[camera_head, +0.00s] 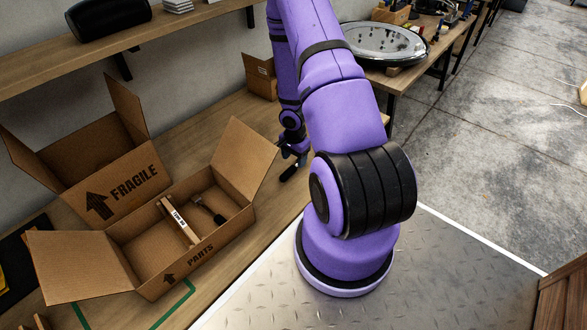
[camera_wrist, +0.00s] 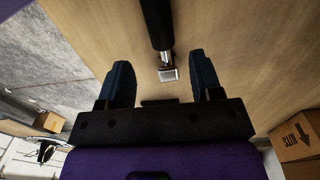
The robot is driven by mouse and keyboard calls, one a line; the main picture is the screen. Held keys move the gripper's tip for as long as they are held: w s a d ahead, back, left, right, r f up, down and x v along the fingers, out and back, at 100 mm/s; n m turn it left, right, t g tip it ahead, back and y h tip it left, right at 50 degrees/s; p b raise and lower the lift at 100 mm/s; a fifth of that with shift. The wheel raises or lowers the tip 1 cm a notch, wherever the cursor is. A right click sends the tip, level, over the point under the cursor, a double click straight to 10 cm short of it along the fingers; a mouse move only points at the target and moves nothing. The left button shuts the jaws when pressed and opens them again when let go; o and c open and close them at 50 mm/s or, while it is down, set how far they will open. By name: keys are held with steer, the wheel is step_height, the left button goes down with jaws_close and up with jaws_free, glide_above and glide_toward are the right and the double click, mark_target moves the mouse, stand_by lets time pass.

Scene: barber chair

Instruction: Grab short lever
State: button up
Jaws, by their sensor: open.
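A short lever with a black handle (camera_wrist: 156,18) and a square metal end (camera_wrist: 168,74) shows in the wrist view. It lies over the wooden tabletop, between and ahead of my two blue fingers. My gripper (camera_wrist: 160,62) is open, with a finger on each side of the metal end and clear gaps to both. In the head view my gripper (camera_head: 292,150) is small and partly hidden at the table's edge, with the lever's black handle (camera_head: 289,172) just below it. Contact cannot be told.
An open PARTS box (camera_head: 122,252) holds a labelled wooden bar (camera_head: 176,222) and a dark tool (camera_head: 208,208). An open FRAGILE box (camera_head: 130,185) stands behind it. A small KITS box (camera_wrist: 296,137) is on the table. A round mirror (camera_head: 384,42) lies on the far table.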

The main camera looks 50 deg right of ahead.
mark_target(293, 169)
steer(key=shift+w+f, duration=0.2)
steer(key=shift+f, duration=2.2)
jaws_close()
